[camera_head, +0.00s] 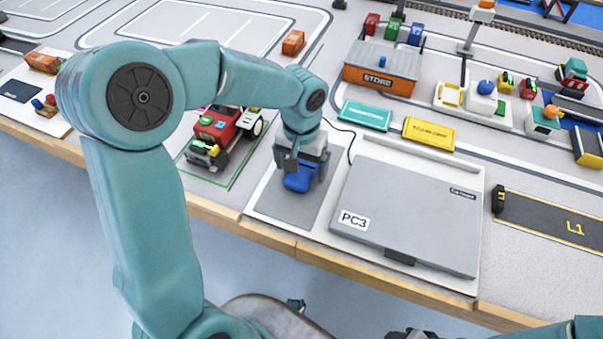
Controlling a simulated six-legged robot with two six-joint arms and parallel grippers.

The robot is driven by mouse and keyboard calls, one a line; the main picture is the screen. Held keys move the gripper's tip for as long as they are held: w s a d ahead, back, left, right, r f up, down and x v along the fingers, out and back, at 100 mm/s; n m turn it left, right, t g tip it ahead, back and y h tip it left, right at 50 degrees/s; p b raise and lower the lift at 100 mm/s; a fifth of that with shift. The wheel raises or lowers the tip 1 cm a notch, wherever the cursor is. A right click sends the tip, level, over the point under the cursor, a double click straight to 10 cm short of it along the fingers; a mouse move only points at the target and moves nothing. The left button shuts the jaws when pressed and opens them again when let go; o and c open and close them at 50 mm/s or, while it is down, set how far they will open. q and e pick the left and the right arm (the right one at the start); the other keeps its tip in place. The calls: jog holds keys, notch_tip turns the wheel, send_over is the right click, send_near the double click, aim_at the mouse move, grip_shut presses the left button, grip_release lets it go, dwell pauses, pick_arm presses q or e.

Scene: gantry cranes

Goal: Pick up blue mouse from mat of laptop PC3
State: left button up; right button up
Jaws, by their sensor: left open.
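The blue mouse (298,180) lies on the dark grey mat (279,208) at the left of the closed grey laptop PC3 (408,208). My left gripper (300,176) is right over the mouse, pointing down, with its fingers around the sides of the mouse. It is open, and I cannot tell whether the fingers touch the mouse. The upper part of the mouse is hidden by the gripper.
A red toy tractor (222,135) stands in a green-outlined area just left of the mat. A teal box (365,115) and a yellow box (428,133) lie behind the laptop. An orange and grey store (381,68) stands farther back. The wooden table edge (270,237) is near the mat's front.

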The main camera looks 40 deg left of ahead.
pick_arm(q)
jog(key=shift+w+f, duration=0.1)
jog(key=shift+f, duration=0.75)
jog(key=c, duration=1.2)
jog(key=shift+r, duration=0.1)
